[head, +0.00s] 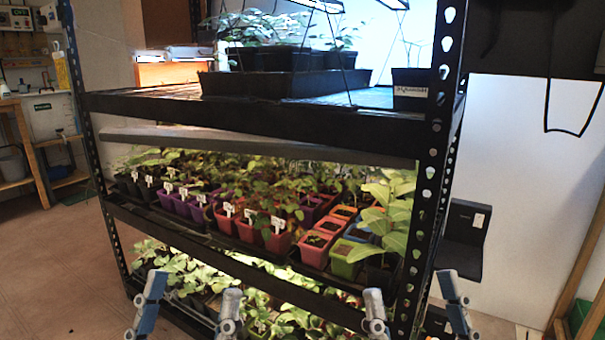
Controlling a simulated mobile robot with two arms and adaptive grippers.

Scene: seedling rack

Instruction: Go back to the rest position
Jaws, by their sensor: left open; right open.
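My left gripper (188,308) is at the bottom of the head view, left of the middle. Its two fingers point up and stand wide apart, with nothing between them that it holds. My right gripper (415,306) is at the bottom right, also with its fingers wide apart and empty. Both show in front of the lower part of the black seedling rack (275,127). The right one overlaps the rack's right front post in the picture. I cannot tell whether either touches the rack. The arms behind the fingers are out of the frame.
The middle shelf holds several potted seedlings, with red pots (279,242), purple pots (181,207) and a green pot (345,262). A black labelled pot (410,88) stands on the top shelf. Leafy plants (205,270) fill the bottom shelf. Bare floor (50,270) lies at left.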

